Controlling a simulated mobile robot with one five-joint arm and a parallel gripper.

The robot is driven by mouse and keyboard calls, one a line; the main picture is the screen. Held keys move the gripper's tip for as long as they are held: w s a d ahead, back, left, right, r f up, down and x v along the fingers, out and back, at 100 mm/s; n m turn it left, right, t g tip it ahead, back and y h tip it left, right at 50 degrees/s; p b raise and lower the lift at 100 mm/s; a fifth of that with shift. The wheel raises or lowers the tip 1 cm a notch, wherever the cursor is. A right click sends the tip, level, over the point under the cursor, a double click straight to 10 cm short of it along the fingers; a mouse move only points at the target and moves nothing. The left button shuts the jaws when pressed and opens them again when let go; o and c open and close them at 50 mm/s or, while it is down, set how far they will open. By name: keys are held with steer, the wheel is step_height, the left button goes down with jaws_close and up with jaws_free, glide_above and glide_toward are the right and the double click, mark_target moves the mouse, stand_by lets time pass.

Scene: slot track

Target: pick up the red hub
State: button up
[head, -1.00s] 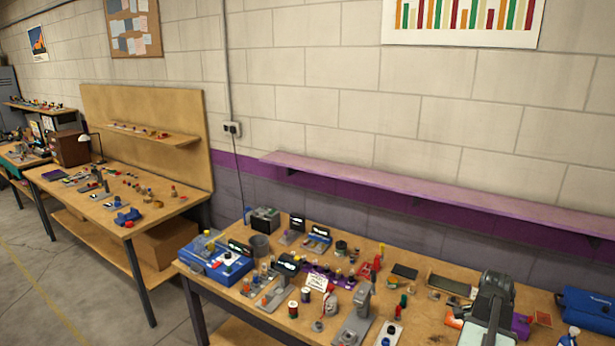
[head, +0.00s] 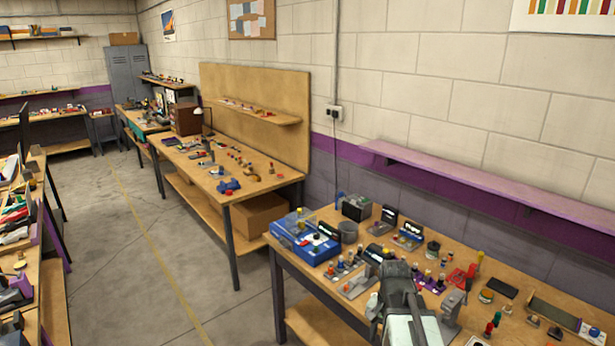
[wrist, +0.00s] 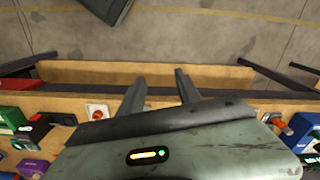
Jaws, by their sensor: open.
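I cannot tell for certain which item is the red hub. In the head view, a bright red piece (head: 459,277) sits among the small parts on the near bench, and a small red-topped part (head: 488,328) stands nearer the front. In the wrist view, a white plate with an orange-red knob (wrist: 97,110) lies on the bench, left of my gripper. My gripper (wrist: 161,86) is open, with nothing between its two fingers, above the bench edge. The fingertips are not clear in the head view, where my arm covers part of the bench.
The near bench (head: 335,300) is crowded with small parts, dark boxes and a blue case (head: 304,238). A purple shelf (head: 480,178) runs above it on the wall. A second bench (head: 240,190) stands farther back. An open floor aisle (head: 150,240) lies left of both.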

steer(key=s+a+n, duration=0.2)
steer(key=a+n, duration=0.4)
steer(key=a, duration=0.3)
steer(key=shift+f+n, duration=0.25)
steer(key=shift+n, duration=0.15)
steer(key=shift+o, duration=0.6)
steer(key=shift+n, duration=0.5)
